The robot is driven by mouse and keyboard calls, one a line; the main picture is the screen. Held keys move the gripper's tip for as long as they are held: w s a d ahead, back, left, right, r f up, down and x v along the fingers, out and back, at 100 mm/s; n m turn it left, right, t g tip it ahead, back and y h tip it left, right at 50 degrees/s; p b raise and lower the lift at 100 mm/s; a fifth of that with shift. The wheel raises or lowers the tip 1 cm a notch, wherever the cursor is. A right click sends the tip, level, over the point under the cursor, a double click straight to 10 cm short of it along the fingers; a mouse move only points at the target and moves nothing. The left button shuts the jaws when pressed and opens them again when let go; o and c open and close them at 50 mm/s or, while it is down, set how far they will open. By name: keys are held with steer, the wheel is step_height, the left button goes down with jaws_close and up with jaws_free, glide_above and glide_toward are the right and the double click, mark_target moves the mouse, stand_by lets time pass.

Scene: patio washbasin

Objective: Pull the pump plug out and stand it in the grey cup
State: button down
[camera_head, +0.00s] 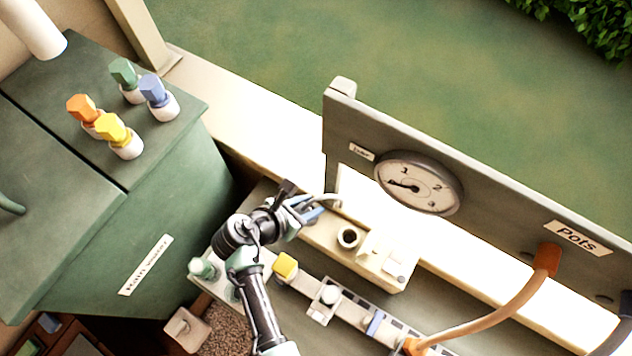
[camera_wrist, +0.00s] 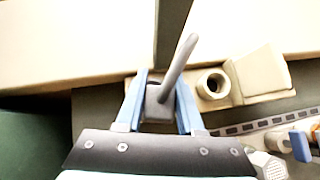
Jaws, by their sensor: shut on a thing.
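My gripper (camera_wrist: 160,92) has blue fingers closed on a grey plug-like block (camera_wrist: 158,104) with a thick, short grey stem or cable leaning up and right. In the head view, my gripper (camera_head: 314,212) is at the left end of a beige block by the wall; the plug is mostly hidden there. I cannot tell whether the plug is seated or free. A round, open cup (camera_head: 348,238) with a dark inside stands on the beige block, just right of my gripper; it also shows in the wrist view (camera_wrist: 213,85). It looks empty.
A grey panel (camera_head: 480,190) with a dial (camera_head: 419,183) and a "Pots" label stands behind. An orange cable (camera_head: 505,308) runs from it to the strip. A yellow block (camera_head: 285,266) sits on the strip. Coloured taps stand on a green cabinet (camera_head: 150,200) at left.

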mark_target(326, 201)
steer(key=r, duration=0.1)
steer(key=w+d+r+m, duration=0.1)
steer(key=w+r+m+g+h+p, duration=0.1)
steer(key=shift+d, duration=0.25)
step_height(326, 201, down, 6)
steer(key=b, duration=0.6)
steer(key=shift+r+b, duration=0.1)
steer(key=shift+b, duration=0.2)
steer(key=shift+r+p, duration=0.1)
steer(key=shift+p, duration=0.65)
stand_by(0.5)
steer(key=shift+f+b, duration=0.35)
steer(key=shift+f, duration=0.25)
stand_by(0.3)
steer(key=c, duration=0.8)
jaws_free()
steer(key=shift+r, duration=0.1)
